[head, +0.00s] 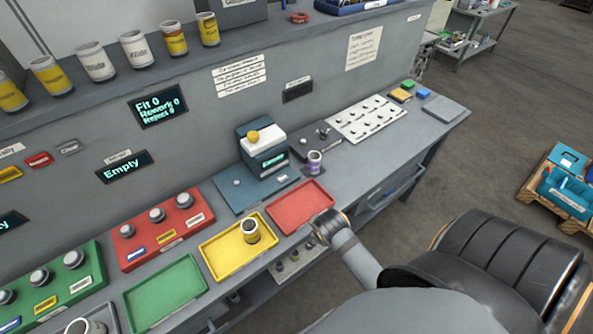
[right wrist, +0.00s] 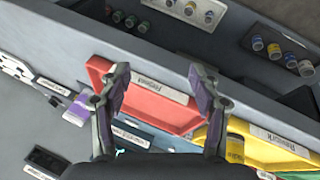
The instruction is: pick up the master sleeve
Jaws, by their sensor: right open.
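A small white sleeve with a purple band (head: 315,161), which I take for the master sleeve, stands upright on a dark pad on the bench, right of the gauge unit. In the right wrist view its purple side (right wrist: 77,109) shows left of the fingers, apart from them. My right gripper (right wrist: 158,78) is open with nothing between its fingers, over the red tray (right wrist: 150,105). In the head view my right wrist is at the bench's front edge by the red tray (head: 300,206), and its fingers are hard to make out. My left gripper is not in view.
A yellow-banded sleeve (head: 250,231) stands in the yellow tray (head: 215,262). The gauge unit (head: 264,155) stands behind the trays. A white pegged board (head: 366,119) lies to the right. A green tray (head: 165,295) is at left. Several sleeves line the upper shelf.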

